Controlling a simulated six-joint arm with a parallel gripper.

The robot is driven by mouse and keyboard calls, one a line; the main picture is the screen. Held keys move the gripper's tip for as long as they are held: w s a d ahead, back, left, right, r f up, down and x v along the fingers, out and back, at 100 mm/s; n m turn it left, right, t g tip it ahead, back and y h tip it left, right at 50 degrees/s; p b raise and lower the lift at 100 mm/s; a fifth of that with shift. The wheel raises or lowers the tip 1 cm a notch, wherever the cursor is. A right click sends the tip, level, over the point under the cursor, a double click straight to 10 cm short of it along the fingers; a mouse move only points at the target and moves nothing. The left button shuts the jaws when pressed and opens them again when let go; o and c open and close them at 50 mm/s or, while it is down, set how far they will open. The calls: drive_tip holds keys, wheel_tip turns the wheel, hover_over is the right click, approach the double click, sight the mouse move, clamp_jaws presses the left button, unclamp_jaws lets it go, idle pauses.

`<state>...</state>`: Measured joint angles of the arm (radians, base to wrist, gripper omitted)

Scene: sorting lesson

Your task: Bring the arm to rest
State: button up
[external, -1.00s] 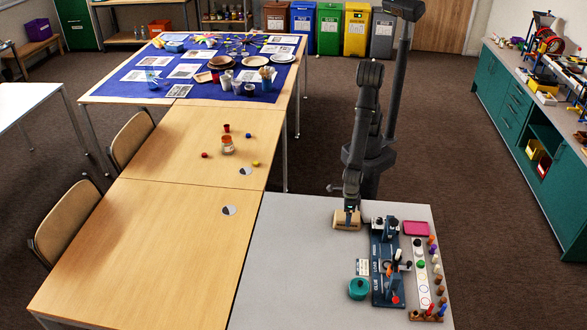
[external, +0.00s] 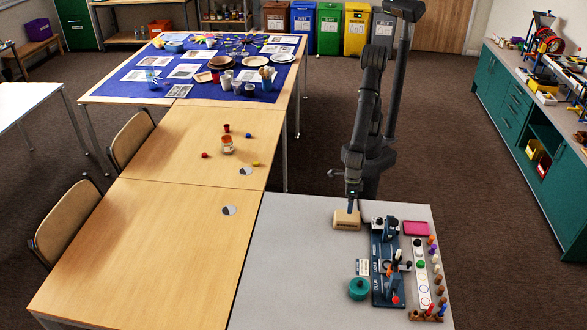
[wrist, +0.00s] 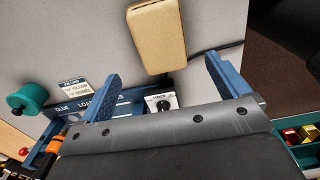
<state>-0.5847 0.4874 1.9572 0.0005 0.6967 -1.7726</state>
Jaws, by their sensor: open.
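My arm reaches over the back edge of the grey table (external: 285,265), with my gripper (external: 352,206) pointing down. It is just above a tan block (external: 346,222) near that edge. In the wrist view, the two blue fingers of my gripper (wrist: 163,70) are spread wide. The tan block (wrist: 157,32) lies on the table beyond the fingertips, and nothing is held between them.
A blue fixture board (external: 378,290) with upright parts stands to the right of the block. Near it are a teal round container (external: 358,289), a pink tray (external: 416,228) and a row of coloured pegs. The table's left part is clear.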

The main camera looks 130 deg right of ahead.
wheel_tip(320, 180, down, 9)
drive_tip(key=shift+r, duration=0.1)
drive_tip(key=r, duration=0.5)
drive_tip(key=shift+w+d+r, duration=0.1)
drive_tip(key=shift+d, duration=0.2)
drive_tip(key=d+r, duration=0.6)
drive_tip(key=d, duration=0.5)
drive_tip(key=w+d+r+m, duration=0.1)
drive_tip(key=w+d+m, duration=0.5)
drive_tip(key=w+d, duration=0.65)
drive_tip(key=w+d+m, duration=0.2)
drive_tip(key=w+d, duration=0.1)
drive_tip(key=d, duration=0.6)
drive_tip(key=w+d+m, duration=0.3)
drive_tip(key=d, duration=0.6)
drive_tip(key=shift+m, duration=0.3)
